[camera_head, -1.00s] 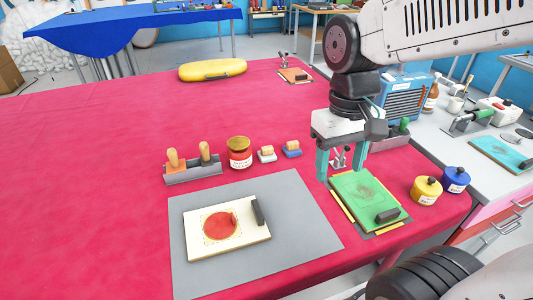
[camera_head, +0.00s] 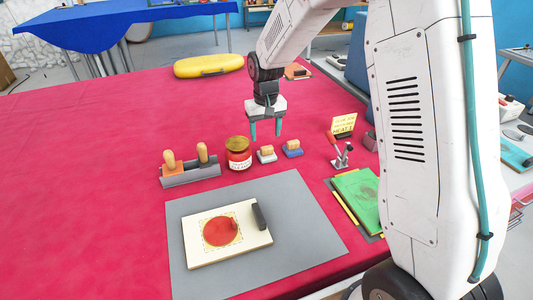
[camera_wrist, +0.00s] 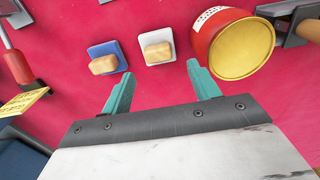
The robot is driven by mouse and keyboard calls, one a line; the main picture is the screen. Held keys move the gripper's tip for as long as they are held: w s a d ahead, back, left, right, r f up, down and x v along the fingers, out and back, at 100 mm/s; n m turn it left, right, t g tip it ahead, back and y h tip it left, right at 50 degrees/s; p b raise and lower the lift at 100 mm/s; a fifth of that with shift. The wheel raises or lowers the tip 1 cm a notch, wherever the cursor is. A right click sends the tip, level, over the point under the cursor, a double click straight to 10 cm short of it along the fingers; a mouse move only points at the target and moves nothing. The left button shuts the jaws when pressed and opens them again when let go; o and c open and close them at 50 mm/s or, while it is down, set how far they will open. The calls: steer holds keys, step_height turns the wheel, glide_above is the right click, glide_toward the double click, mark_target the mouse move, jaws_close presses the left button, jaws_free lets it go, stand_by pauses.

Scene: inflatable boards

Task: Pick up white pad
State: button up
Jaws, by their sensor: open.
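The white pad (camera_head: 266,157) is a small white block with a tan wooden grip on top. It stands on the red cloth between the red jar and the blue pad (camera_head: 291,151). In the wrist view the white pad (camera_wrist: 156,47) is ahead of my fingertips, nearer the right finger, and the blue pad (camera_wrist: 106,58) is to its left. My gripper (camera_head: 266,133) is open and empty, with teal fingers, above and behind the two pads. It also shows in the wrist view (camera_wrist: 160,82). Neither finger visibly touches a pad.
A red jar (camera_head: 238,160) with a yellow lid stands close left of the white pad. A grey holder (camera_head: 191,177) with wooden-handled tools is farther left. A grey mat (camera_head: 300,231) with a cream board lies in front. Open red cloth lies behind.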

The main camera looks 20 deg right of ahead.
mark_target(267, 146)
step_height(267, 146, down, 7)
steer(key=shift+s+d+r, duration=0.1)
steer(key=c, duration=0.8)
steer(key=shift+c, duration=0.2)
steer(key=shift+r, duration=0.1)
steer(key=shift+r, duration=0.5)
step_height(267, 146, up, 2)
steer(key=shift+r, duration=0.2)
steer(key=s, duration=0.5)
steer(key=s+r, duration=0.1)
steer(key=s, duration=1)
steer(key=shift+r, duration=0.2)
